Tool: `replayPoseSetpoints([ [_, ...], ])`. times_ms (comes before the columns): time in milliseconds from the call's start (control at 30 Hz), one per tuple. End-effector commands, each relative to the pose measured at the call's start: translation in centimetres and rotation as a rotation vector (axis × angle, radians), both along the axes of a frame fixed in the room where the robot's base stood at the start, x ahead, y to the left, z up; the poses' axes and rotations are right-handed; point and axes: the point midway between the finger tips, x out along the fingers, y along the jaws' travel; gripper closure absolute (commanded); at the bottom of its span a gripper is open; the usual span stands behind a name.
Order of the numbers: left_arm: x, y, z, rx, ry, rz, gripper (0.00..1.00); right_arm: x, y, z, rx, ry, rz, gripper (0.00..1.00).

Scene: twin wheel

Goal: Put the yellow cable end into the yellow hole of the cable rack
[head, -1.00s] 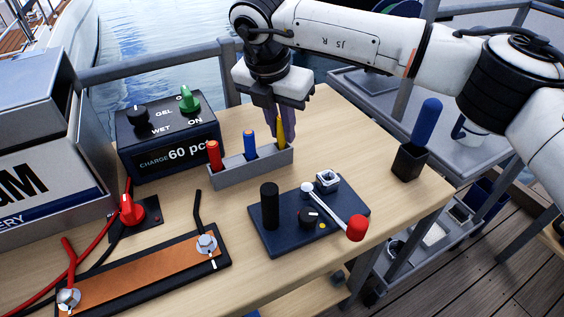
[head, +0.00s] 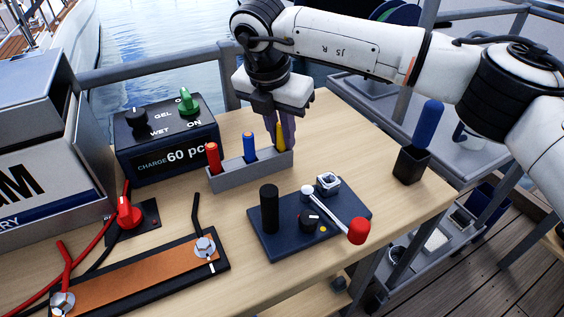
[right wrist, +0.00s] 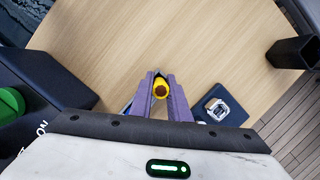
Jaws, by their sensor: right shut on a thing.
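The grey cable rack (head: 225,180) stands on the wooden table and holds a red cable end (head: 213,158), a blue cable end (head: 249,147) and the yellow cable end (head: 281,138). The yellow one is upright at the rack's right end, its lower part within the rack's outline. My right gripper (head: 284,132) is shut on the yellow cable end, which also shows between the purple fingers in the right wrist view (right wrist: 160,89). The hole under it is hidden, so its depth cannot be told. My left gripper is not in view.
A dark blue board (head: 290,238) with a red-tipped lever (head: 358,231) lies in front of the rack. The charger box (head: 170,140) stands behind left. A black holder with a blue handle (head: 411,164) is at the right edge. The table between is clear.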

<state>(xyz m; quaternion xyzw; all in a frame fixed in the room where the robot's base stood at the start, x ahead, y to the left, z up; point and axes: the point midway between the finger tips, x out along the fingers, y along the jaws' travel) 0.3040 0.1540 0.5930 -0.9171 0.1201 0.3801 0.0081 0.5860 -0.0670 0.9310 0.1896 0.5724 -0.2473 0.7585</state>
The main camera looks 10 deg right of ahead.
Motion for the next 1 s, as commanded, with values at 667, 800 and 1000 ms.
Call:
replayPoseSetpoints([
  [667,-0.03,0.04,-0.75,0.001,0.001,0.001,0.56,-0.32,0.04,-1.54,-0.001,0.015,0.001,0.62],
  [800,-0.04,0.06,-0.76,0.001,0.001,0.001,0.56,-0.38,-0.09,-1.54,-0.005,0.017,0.0,0.62],
  [1000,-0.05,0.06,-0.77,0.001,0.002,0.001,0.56,-0.42,-0.32,-1.54,-0.008,0.019,-0.004,0.62],
])
